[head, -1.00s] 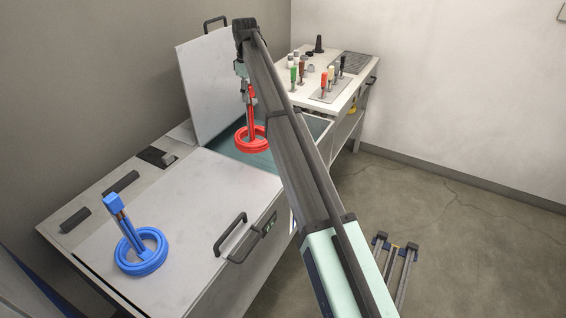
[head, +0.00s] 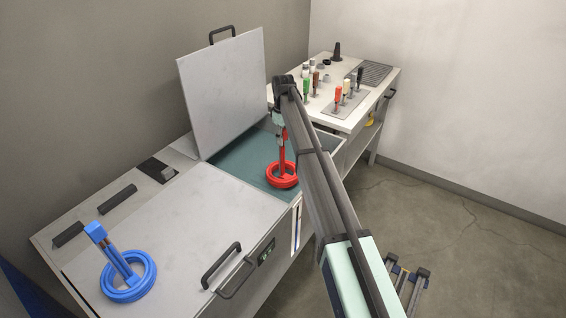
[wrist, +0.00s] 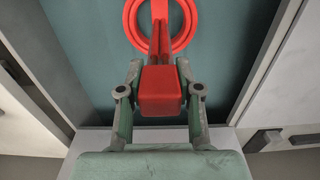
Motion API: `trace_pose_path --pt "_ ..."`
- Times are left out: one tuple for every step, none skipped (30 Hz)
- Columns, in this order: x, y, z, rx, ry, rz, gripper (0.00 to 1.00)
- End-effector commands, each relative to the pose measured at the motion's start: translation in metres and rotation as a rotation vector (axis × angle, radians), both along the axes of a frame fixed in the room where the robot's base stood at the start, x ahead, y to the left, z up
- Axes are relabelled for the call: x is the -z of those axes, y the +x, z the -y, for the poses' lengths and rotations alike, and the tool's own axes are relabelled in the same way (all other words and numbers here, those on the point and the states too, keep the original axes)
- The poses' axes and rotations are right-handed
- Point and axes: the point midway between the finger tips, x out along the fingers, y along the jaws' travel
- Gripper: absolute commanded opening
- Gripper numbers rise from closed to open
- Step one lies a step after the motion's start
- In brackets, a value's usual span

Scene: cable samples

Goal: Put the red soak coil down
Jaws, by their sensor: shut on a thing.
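The red soak coil (head: 283,181) is a red ring with an upright red post and a block-shaped top. It is over the teal floor of the open bath at the centre of the head view; I cannot tell whether it touches the floor. In the wrist view the ring (wrist: 184,42) lies beyond the red block. My gripper (wrist: 160,95) is shut on the block of the red coil, one finger on each side. In the head view my gripper (head: 279,118) is partly hidden by my arm.
A blue coil (head: 128,277) sits on the closed grey lid (head: 190,215) at left. A raised lid (head: 222,90) stands behind the bath (head: 245,155). A side table (head: 325,115) at the back holds several coloured-handled items. Bath walls flank the coil in the wrist view.

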Motion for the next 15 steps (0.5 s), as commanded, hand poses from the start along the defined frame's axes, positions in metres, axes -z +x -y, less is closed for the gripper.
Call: trace_pose_path --pt "0.009 -0.001 0.0 0.0 -0.001 -0.003 0.0" --pt "0.016 -0.001 0.001 0.0 -0.001 -0.002 0.0" --pt "0.025 -0.001 0.0 0.0 -0.001 -0.003 0.0" --pt "0.032 -0.001 0.0 0.0 -0.001 -0.003 0.0" --pt "0.039 -0.001 0.0 0.0 -0.001 -0.002 0.0" --pt "0.047 -0.001 0.0 0.0 -0.001 -0.003 0.0" --pt "0.053 -0.001 0.0 0.0 -0.001 -0.002 0.0" --pt "0.058 0.0 0.0 0.0 0.0 -0.001 0.0" --pt "0.065 0.0 0.0 0.0 0.0 -0.001 0.0" --pt "0.069 -0.001 0.0 0.0 0.0 -0.001 0.0" --pt "0.072 0.0 0.0 0.0 0.0 -0.001 0.0" --pt "0.076 0.0 0.0 0.0 0.0 0.0 0.0" --pt "0.079 0.0 0.0 0.0 0.0 0.0 0.0" --pt "0.081 0.0 0.0 0.0 0.0 0.0 0.0" --pt "0.083 0.0 0.0 0.0 0.0 0.001 0.0"
